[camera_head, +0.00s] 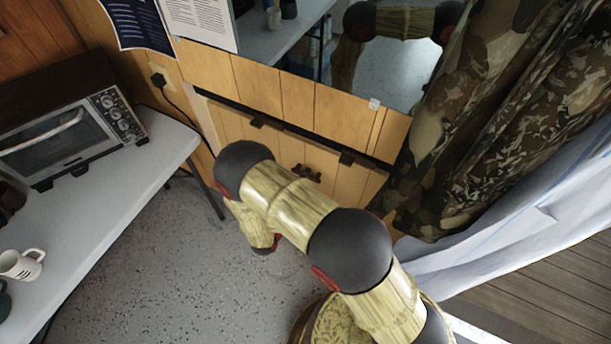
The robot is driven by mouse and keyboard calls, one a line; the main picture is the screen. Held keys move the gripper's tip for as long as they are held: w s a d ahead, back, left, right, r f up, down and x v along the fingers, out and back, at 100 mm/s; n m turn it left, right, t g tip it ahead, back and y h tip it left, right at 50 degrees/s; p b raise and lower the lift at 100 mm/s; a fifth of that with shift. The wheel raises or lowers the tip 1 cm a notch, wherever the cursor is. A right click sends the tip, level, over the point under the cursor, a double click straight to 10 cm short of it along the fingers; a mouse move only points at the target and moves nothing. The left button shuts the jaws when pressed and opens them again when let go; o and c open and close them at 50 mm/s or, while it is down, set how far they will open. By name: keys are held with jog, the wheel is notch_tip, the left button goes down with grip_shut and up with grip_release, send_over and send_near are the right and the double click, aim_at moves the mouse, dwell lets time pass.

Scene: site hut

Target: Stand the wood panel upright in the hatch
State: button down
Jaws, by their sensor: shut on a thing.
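A light wood panel (348,185) with vertical plank lines shows low on the wall, below a dark rail. A small dark brown fitting (305,172), like a handle, shows on its face. The panel looks about upright in the place of the hatch, whose dark upper edge (300,136) runs along its top with two dark catches. My arm covers the panel's lower part, so I cannot tell how its bottom edge sits. My arm bends down in front of the panel. My gripper is hidden behind my own arm links, and its fingers do not show.
A grey table (110,185) at left bears a toaster oven (65,130) and a white mug (20,264). A black cable hangs from a wall socket (158,79). A mirror (330,50) is above; a camouflage curtain (480,120) hangs at right. Speckled floor (160,270) is clear.

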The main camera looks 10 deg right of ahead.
jog(key=shift+w+d+r, duration=0.2)
jog(key=shift+w+r, duration=0.15)
jog(key=shift+w, duration=0.2)
dwell(0.9)
jog(key=c, duration=2)
grip_release()
jog(key=shift+o, duration=0.5)
jog(key=shift+w+d, duration=0.2)
jog(key=shift+d, duration=0.05)
jog(key=shift+s+f, duration=0.1)
jog(key=shift+f, duration=0.05)
jog(key=shift+s+f, duration=0.15)
jog(key=v, duration=1.2)
